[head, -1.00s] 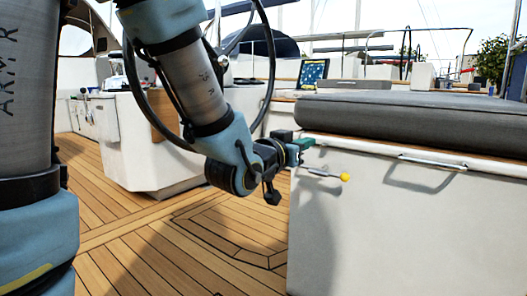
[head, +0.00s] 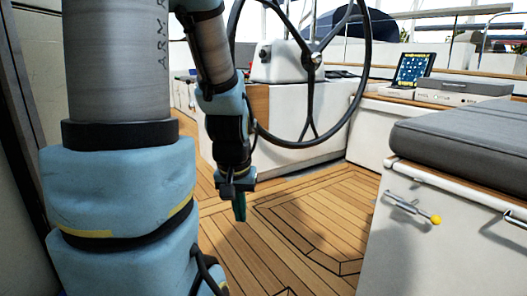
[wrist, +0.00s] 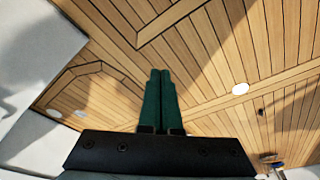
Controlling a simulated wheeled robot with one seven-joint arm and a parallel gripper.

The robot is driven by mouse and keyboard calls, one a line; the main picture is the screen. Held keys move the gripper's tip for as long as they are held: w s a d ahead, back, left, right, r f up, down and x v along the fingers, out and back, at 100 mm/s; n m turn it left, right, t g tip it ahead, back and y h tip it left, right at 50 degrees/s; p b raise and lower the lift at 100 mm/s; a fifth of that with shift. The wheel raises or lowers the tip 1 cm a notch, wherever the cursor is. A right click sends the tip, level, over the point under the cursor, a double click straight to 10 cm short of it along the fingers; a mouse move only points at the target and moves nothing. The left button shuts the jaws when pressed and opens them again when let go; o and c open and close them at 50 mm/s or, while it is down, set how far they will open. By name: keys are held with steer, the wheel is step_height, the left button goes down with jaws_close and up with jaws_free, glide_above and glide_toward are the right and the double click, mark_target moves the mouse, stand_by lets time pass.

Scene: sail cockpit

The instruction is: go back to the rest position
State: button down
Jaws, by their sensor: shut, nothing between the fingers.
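My gripper (head: 240,207) hangs pointing down over the teak deck (head: 290,245), left of the cushioned bench. In the wrist view its two green fingers (wrist: 160,98) lie side by side, shut, with only deck planks beyond them. It is apart from everything around it. A metal lever with a yellow knob (head: 435,219) sticks out of the white bench side, to the right of my gripper and clear of it.
A steering wheel (head: 362,75) and white console (head: 285,62) stand behind my arm. A grey cushion (head: 460,140) tops the white bench at right. A tablet (head: 412,68) stands at the back. The deck between console and bench is clear.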

step_height(320, 180, up, 38)
steer(key=s+a+g+p, duration=0.1)
steer(key=p, duration=3.6)
steer(key=shift+s+a+r+p, duration=0.2)
steer(key=shift+s+p, duration=0.1)
steer(key=shift+p, duration=0.1)
steer(key=c, duration=1.5)
jaws_free()
